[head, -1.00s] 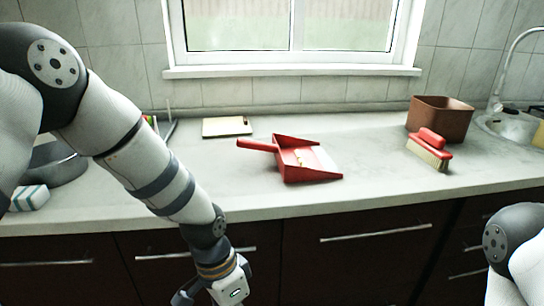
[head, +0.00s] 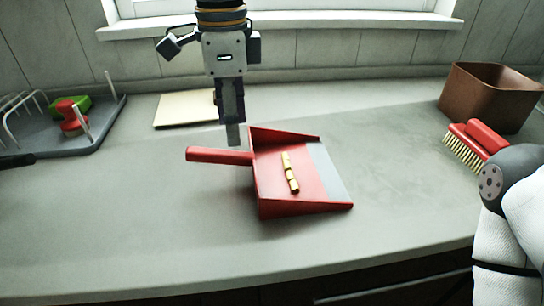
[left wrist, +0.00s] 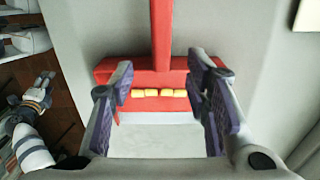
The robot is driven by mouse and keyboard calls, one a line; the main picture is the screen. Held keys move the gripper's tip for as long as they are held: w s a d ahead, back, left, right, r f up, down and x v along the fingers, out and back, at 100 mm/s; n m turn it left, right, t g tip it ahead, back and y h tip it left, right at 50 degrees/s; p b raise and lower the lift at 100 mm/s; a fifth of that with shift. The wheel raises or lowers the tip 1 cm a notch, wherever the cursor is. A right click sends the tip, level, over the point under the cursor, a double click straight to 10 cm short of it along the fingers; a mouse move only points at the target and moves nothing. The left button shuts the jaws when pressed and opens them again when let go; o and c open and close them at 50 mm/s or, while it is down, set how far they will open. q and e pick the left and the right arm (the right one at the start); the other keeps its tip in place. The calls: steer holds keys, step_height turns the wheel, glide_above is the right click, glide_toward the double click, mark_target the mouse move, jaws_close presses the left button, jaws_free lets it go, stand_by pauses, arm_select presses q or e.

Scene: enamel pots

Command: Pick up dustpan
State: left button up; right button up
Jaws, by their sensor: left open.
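The red dustpan (head: 268,185) lies on the grey counter, its handle (head: 215,155) pointing left and its grey front edge to the right. Several small yellow pieces lie in its pan. My left gripper (head: 233,138) points down just behind the handle, near where it meets the pan. In the left wrist view my left gripper (left wrist: 160,78) is open and empty, its fingers on either side of the dustpan (left wrist: 118,66); the handle runs upward between them. Contact is not clear. My right gripper (left wrist: 44,84) appears small at the left of the wrist view; its jaws are unclear.
A light board (head: 182,109) lies behind the handle. A grey dish rack (head: 75,143) with a red and a green item stands at the left. A red brush (head: 474,140) and a brown bin (head: 492,95) are at the right. The counter in front of the dustpan is clear.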

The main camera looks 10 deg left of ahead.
mark_target(237, 153)
arm_select(q)
step_height(237, 153, down, 8)
steer(key=shift+w+f, duration=0.1)
steer(key=shift+w, duration=0.05)
steer(key=shift+d, duration=0.1)
jaws_close()
